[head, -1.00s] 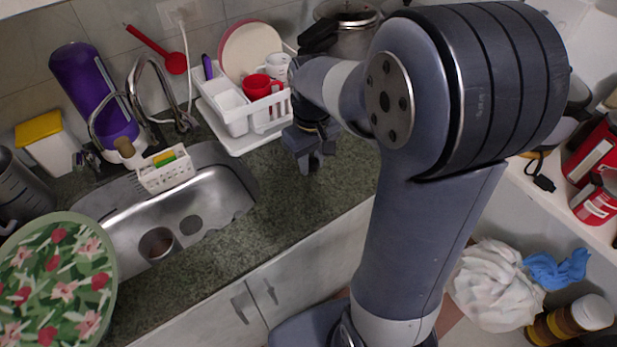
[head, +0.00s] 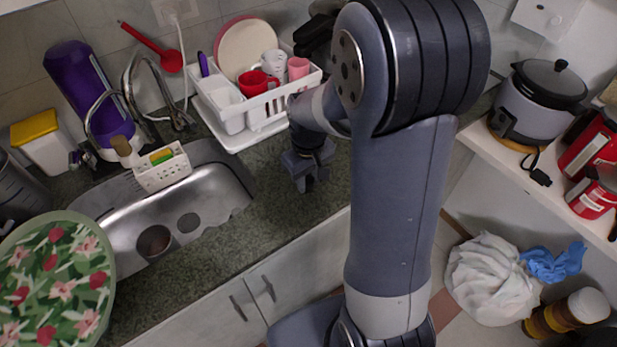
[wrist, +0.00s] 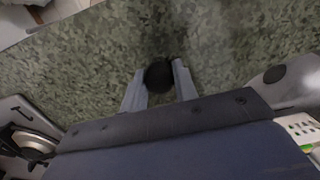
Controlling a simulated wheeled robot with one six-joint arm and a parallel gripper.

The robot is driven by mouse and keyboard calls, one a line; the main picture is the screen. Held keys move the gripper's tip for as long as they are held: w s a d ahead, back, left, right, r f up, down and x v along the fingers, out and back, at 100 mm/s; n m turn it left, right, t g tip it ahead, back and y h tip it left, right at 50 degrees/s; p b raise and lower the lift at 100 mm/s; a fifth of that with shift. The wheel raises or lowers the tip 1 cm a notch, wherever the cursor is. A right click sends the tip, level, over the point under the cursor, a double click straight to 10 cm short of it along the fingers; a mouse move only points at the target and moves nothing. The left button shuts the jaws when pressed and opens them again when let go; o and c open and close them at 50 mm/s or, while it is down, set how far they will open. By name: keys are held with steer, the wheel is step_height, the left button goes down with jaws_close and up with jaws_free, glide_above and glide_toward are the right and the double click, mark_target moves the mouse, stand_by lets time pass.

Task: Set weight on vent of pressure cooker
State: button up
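My gripper (head: 312,182) points down over the bare counter to the right of the sink. In the wrist view its two fingers (wrist: 158,72) are partly closed, with a small dark round piece, seemingly the weight (wrist: 157,77), filling the gap between their tips. In the head view the weight cannot be made out. The pressure cooker is mostly hidden behind my arm in the head view, where a black handle (head: 314,36) shows. A metal lid with a black handle, apparently the cooker's (wrist: 32,143), shows at the lower left of the wrist view, apart from the gripper.
A white dish rack (head: 236,135) with cups and plates stands behind and left of the gripper. The sink (head: 165,225) is to the left. A rice cooker (head: 530,108) and red tins (head: 597,193) stand on the right shelf. The granite counter (head: 262,215) around the gripper is clear.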

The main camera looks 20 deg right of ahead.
mark_target(308, 178)
steer(key=o, duration=0.4)
steer(key=shift+r, duration=0.15)
step_height(308, 178, up, 12)
steer(key=shift+r, duration=0.1)
stand_by(0.3)
step_height(308, 178, down, 12)
steer(key=shift+f, duration=0.2)
steer(key=shift+r, duration=1.2)
